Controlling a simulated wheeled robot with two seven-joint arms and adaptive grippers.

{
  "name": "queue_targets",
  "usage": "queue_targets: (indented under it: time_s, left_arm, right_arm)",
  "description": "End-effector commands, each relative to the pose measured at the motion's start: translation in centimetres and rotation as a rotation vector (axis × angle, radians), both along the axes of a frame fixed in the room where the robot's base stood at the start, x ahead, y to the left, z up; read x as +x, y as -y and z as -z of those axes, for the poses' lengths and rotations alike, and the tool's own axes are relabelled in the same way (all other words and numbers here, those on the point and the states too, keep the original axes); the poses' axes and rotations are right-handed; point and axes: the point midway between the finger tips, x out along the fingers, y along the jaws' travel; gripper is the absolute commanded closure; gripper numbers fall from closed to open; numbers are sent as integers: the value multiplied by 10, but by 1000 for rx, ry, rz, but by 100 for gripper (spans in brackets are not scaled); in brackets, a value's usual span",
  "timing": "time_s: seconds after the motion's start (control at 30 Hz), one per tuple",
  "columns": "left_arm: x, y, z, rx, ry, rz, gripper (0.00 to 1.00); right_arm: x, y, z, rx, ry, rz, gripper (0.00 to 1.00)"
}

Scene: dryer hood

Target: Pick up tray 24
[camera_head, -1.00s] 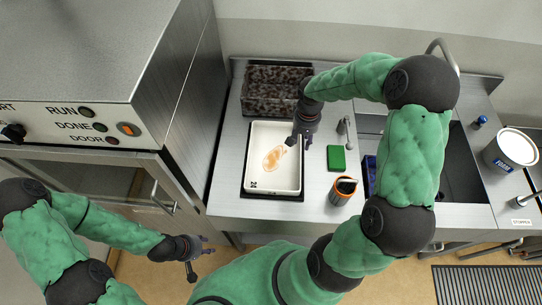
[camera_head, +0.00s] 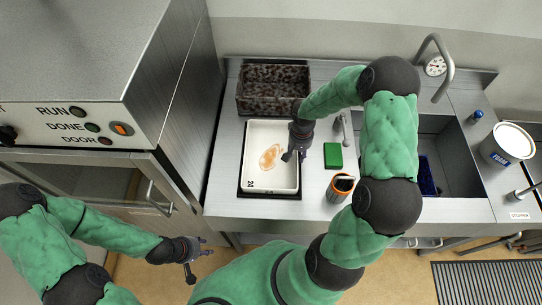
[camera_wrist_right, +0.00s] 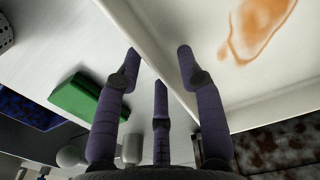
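A white rectangular tray (camera_head: 285,178) with an orange-brown stain on its floor lies on a black base on the steel counter. My right gripper (camera_head: 291,157) is at the tray's right rim. In the right wrist view the tray (camera_wrist_right: 215,95) has its wall between the open fingers (camera_wrist_right: 159,52), one finger outside and one over the inside. I cannot tell if they touch the wall. My left gripper (camera_head: 197,259) is empty, with fingers apart, in front of the oven and away from the tray.
A speckled brown bin (camera_head: 272,90) stands behind the tray. A green block (camera_head: 333,155) and an orange-rimmed can (camera_head: 340,188) are to its right, beside a small tap. The sink (camera_head: 455,150) and a white bucket (camera_head: 507,145) are farther right. The oven (camera_head: 95,110) stands left.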

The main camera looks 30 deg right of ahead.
Motion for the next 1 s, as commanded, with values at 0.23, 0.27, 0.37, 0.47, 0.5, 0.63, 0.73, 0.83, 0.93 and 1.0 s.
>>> queue_targets:
  time_s: [0.23, 0.27, 0.37, 0.47, 0.5, 0.63, 0.73, 0.83, 0.93, 1.0]
  left_arm:
    - [0, 0, 1, 0, 0, 0, 60]
    - [0, 0, 1, 0, 0, 0, 60]
    - [0, 0, 1, 0, 0, 0, 60]
    - [0, 0, 1, 0, 0, 0, 60]
    - [0, 0, 1, 0, 0, 0, 60]
    - [0, 0, 1, 0, 0, 0, 60]
    - [0, 0, 1, 0, 0, 0, 60]
    - [0, 0, 1, 0, 0, 0, 60]
    - [0, 0, 0, 0, 0, 0, 60]
    - [0, 0, 0, 0, 0, 0, 60]
  right_arm:
    - [0, 0, 6, -1, 1, 0, 61]
    - [0, 0, 6, -1, 1, 0, 61]
    - [0, 0, 6, -1, 1, 0, 87]
    - [0, 0, 6, -1, 1, 0, 100]
    - [0, 0, 6, -1, 1, 0, 100]
    - [1, 0, 6, -1, 3, 0, 100]
    - [1, 0, 6, -1, 3, 0, 100]
    - [1, 0, 5, -1, 3, 0, 100]
    - [1, 1, 1, -1, 4, 0, 100]
    - [2, 1, -4, -2, 5, 1, 100]
